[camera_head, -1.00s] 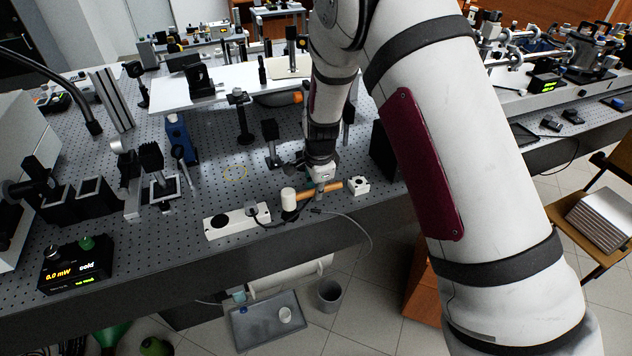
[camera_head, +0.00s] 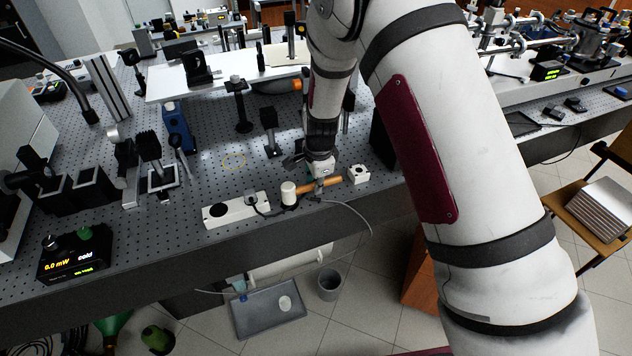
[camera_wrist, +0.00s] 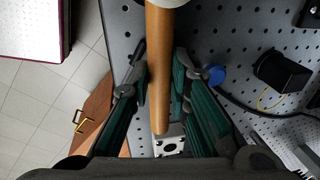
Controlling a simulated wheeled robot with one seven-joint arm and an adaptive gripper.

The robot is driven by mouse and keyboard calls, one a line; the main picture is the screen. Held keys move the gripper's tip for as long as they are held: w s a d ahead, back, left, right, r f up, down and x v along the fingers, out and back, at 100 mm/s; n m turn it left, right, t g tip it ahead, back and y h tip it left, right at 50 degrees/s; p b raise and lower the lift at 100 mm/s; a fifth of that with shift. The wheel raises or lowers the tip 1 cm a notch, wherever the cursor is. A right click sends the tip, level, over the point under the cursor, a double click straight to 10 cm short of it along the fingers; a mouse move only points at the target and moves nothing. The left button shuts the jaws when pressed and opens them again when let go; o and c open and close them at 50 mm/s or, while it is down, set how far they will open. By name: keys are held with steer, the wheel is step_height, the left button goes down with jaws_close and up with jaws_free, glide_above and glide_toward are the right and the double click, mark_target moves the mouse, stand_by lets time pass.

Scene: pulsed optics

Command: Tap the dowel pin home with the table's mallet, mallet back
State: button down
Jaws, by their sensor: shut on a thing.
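The mallet has a pale cylindrical head (camera_head: 289,193) and a tan wooden handle (camera_head: 328,184). It lies across near the bench's front edge, head to the left. My gripper (camera_head: 320,182) is over the handle from above. In the wrist view, its green-padded fingers (camera_wrist: 161,75) stand on both sides of the handle (camera_wrist: 158,45), shut on it. The head (camera_wrist: 168,2) is cut off at the top of that view. A small pale block with a round hole (camera_head: 358,174) sits by the handle's end; it also shows in the wrist view (camera_wrist: 172,146). I cannot make out the dowel pin.
A white socket box (camera_head: 222,218) with a plug and cable stands left of the mallet head. Black optics posts (camera_head: 270,135) and a dark box (camera_head: 384,150) stand behind. The perforated bench (camera_head: 215,170) has free room left of the posts. A grey tray (camera_head: 262,325) is below.

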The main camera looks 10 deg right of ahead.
steer(key=shift+x, duration=0.85)
steer(key=c, duration=1.4)
jaws_free()
steer(key=shift+s, duration=0.2)
steer(key=w+d, duration=0.1)
steer(key=d, duration=0.2)
steer(key=w+d+b, duration=0.1)
steer(key=d, duration=0.2)
steer(key=w+d+b, duration=0.1)
steer(key=d, duration=0.2)
steer(key=shift+w+d, duration=0.1)
steer(key=shift+w, duration=0.15)
steer(key=shift+d, duration=0.15)
steer(key=shift+r, duration=0.1)
steer(key=shift+w+v, duration=0.15)
steer(key=shift+v, duration=0.55)
steer(key=shift+w+v, duration=0.15)
steer(key=shift+v, duration=0.5)
steer(key=shift+r+p, duration=0.3)
steer(key=shift+r, duration=0.25)
